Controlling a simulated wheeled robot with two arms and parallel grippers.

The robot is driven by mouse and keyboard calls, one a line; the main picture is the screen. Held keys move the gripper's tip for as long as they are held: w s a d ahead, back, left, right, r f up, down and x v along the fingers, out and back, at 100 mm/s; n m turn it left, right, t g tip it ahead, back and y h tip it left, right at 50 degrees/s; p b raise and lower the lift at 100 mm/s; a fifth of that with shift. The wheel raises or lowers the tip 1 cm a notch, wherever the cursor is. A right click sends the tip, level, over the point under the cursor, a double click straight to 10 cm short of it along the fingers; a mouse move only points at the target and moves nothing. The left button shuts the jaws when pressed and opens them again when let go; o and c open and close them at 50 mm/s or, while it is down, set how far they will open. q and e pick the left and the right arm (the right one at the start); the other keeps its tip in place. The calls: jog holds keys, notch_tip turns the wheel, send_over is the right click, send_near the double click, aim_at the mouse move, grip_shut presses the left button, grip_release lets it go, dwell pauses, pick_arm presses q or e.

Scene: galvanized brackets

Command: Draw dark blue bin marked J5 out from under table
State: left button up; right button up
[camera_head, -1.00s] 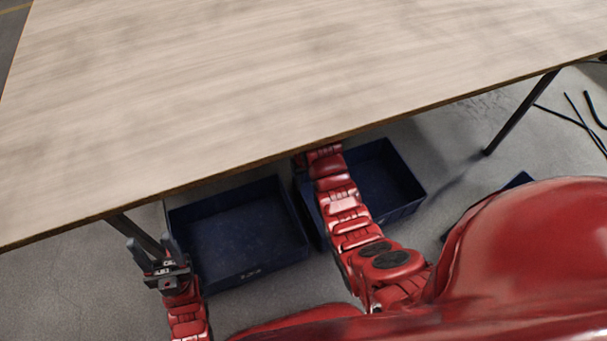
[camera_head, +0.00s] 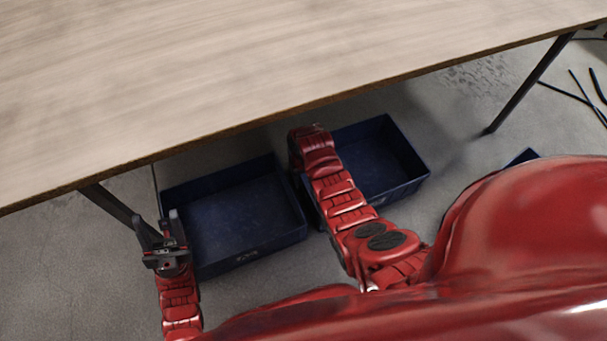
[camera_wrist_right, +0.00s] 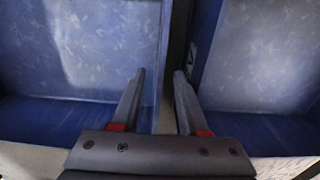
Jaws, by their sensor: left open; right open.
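Two open, empty dark blue bins stand side by side on the floor, partly under the table (camera_head: 300,55). The left bin (camera_head: 235,215) has a pale mark on its front wall, too small to read. The right bin (camera_head: 385,165) is partly covered by my right arm. My left gripper (camera_head: 163,225) is open and empty, beside the left bin's left wall. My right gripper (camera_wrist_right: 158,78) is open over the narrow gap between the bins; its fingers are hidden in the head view. The wrist view shows bin interiors on both sides; I cannot tell whether the fingers touch a wall.
A dark table leg (camera_head: 120,208) stands just behind my left gripper, and another leg (camera_head: 530,85) at the right. A further dark blue piece (camera_head: 522,157) shows behind my red body. Black cables (camera_head: 580,95) lie at the far right. Floor in front of the bins is clear.

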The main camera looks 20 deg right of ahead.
aim_at(303, 186)
jog(key=shift+w+f+b, duration=0.1)
jog(key=shift+f+b, duration=0.6)
jog(key=shift+f, duration=1.3)
grip_shut()
